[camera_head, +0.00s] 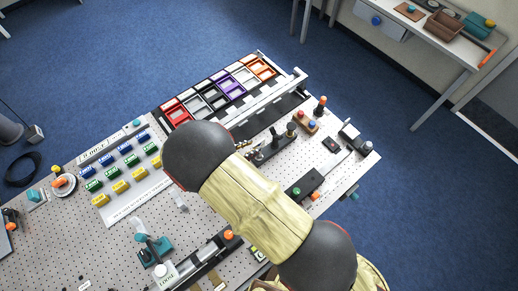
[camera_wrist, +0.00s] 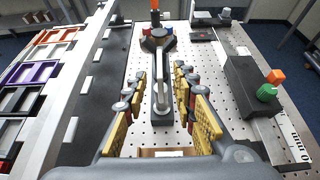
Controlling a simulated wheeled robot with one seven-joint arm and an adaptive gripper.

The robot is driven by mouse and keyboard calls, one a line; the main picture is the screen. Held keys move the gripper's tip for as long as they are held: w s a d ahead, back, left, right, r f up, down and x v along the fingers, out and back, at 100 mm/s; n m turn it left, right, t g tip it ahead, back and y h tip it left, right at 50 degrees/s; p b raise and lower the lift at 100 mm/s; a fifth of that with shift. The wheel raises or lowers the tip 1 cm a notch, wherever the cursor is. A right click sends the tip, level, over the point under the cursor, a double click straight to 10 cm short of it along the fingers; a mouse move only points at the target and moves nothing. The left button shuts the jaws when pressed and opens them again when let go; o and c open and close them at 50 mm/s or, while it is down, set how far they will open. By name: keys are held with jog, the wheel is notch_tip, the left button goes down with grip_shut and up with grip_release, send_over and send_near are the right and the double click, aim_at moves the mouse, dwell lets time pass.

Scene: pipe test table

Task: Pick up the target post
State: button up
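My gripper is open, with yellow pads on either side of this part and a visible gap on each side. I cannot tell whether it is the target post. In the head view, dark upright parts (camera_head: 276,139) stand just right of my arm, which hides most of my gripper.
A wooden block with red and blue pegs (camera_head: 306,122) and an orange-topped post (camera_head: 320,105) stand beyond. A black box with a green knob (camera_wrist: 267,93) is at right. Coloured bins (camera_head: 231,87) lie left in the wrist view. Blue, green and yellow blocks (camera_head: 122,173) sit across the perforated table.

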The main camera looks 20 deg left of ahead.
aim_at(259, 145)
jog(key=p+x, duration=0.1)
jog(key=x, duration=0.3)
jog(key=shift+w+d+f, duration=0.15)
jog(key=shift+w, duration=0.2)
jog(key=shift+c, duration=0.2)
grip_shut()
dwell(0.5)
